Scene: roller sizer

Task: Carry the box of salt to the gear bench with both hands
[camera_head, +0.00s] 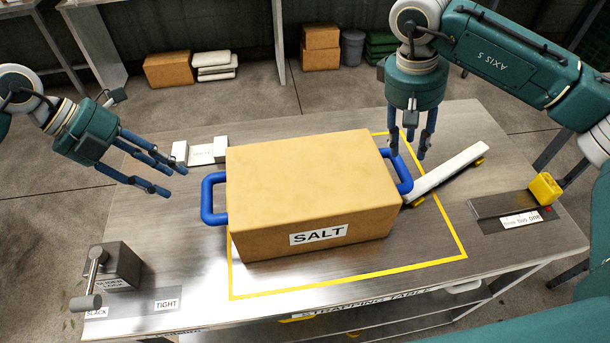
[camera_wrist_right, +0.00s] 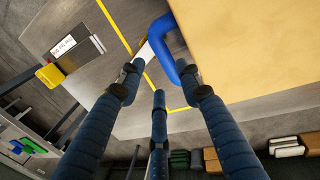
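The box of salt (camera_head: 310,190) is a tan carton with a "SALT" label and a blue handle at each end. It sits on the strapping table (camera_head: 180,280), inside a yellow outline. My left gripper (camera_head: 178,180) is open and empty, to the left of the left blue handle (camera_head: 209,198) and apart from it. My right gripper (camera_head: 412,142) is above and beside the right blue handle (camera_head: 403,172). In the right wrist view its fingers (camera_wrist_right: 160,90) are spread, with the handle (camera_wrist_right: 174,48) just beyond their tips. The gear bench cannot be made out.
A dark block with a lever (camera_head: 115,265) stands at the table's front left. A white bar (camera_head: 450,173) lies right of the box, and a yellow piece (camera_head: 545,188) is at the right edge. Cartons (camera_head: 168,70) stand on the floor behind.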

